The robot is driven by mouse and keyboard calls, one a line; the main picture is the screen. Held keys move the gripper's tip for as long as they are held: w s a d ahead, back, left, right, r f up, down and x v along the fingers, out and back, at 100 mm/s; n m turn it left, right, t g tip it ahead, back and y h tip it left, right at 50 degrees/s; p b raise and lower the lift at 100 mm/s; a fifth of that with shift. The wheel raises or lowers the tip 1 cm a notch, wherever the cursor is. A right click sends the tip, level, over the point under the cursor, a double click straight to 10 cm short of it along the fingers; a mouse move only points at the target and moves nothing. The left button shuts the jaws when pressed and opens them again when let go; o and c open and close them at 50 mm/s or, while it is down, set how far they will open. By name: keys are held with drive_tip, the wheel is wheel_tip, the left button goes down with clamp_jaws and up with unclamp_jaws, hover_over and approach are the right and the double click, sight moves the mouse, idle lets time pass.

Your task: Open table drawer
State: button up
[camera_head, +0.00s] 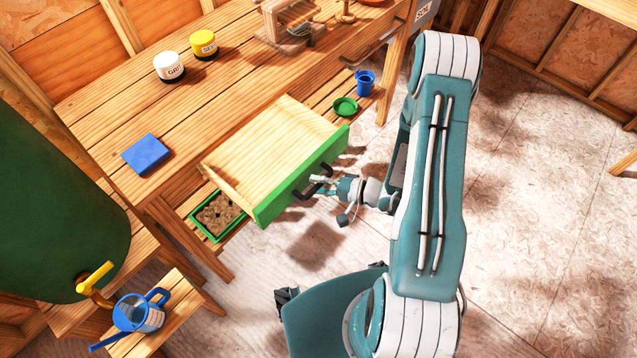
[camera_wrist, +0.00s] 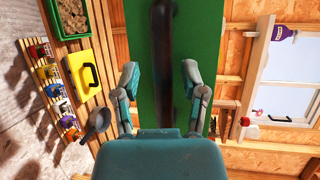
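The table drawer (camera_head: 270,148) has a green front and a bare wooden inside. It is pulled well out from the wooden table (camera_head: 105,105) and looks empty. A dark bar handle (camera_head: 309,185) is on its green front. My gripper (camera_head: 322,184) is at the handle, in front of the drawer. In the wrist view the dark handle (camera_wrist: 161,65) runs lengthwise between the two fingers of my gripper (camera_wrist: 160,78). The fingers are spread, with green drawer front showing on each side of the handle.
A blue block (camera_head: 146,154), a white jar (camera_head: 169,67) and a yellow jar (camera_head: 204,45) stand on the tabletop. A green tray of soil (camera_head: 216,216) sits on the lower shelf. The floor at right is clear.

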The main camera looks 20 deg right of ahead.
drive_tip(key=v, duration=1.2)
idle(0.6)
drive_tip(key=s+a+r+n+g+h, duration=0.1)
drive_tip(key=r+h, duration=0.3)
drive_tip(key=r, duration=0.6)
drive_tip(key=s+a+r+n+g+h, duration=0.1)
drive_tip(key=s+a+r+n+h, duration=0.2)
drive_tip(key=r, duration=0.7)
drive_tip(key=s+a+r+n+g+h, duration=0.1)
drive_tip(key=s+a+r+n+h, duration=0.2)
drive_tip(key=r+h, duration=0.3)
wheel_tip(320, 180, up, 5)
drive_tip(key=shift+s+r+n, duration=0.15)
drive_tip(key=shift+s+n, duration=0.15)
drive_tip(key=shift+s, duration=0.2)
